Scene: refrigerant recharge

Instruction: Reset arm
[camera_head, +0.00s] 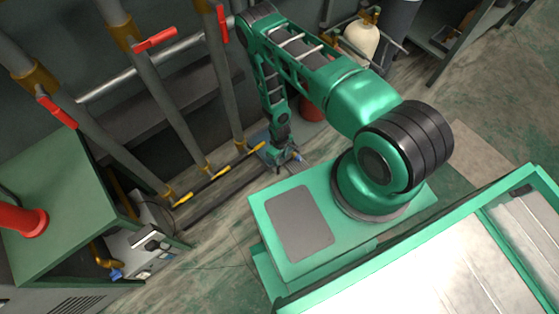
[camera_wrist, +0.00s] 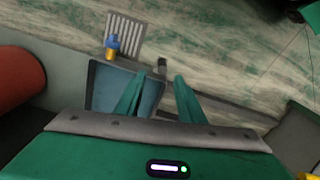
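My green arm reaches out and down from its base in the head view. My gripper (camera_head: 283,158) is at its lower end, low near the floor beside the pipes. In the wrist view my gripper (camera_wrist: 159,78) shows two green fingers spread apart with a gap between them, and nothing is visibly held. A blue-and-yellow fitting (camera_wrist: 111,47) lies beyond the left finger, apart from it. It also shows in the head view (camera_head: 298,157), just right of the gripper. A blue-grey panel (camera_wrist: 100,88) lies behind the fingers.
Vertical pipes with red valve handles (camera_head: 155,39) stand left of the arm. A green cabinet (camera_head: 70,200) with a red cylinder (camera_head: 25,221) is at lower left. A red container (camera_head: 311,108) and a cream tank (camera_head: 360,42) stand behind the arm. Open floor (camera_head: 495,130) lies at right.

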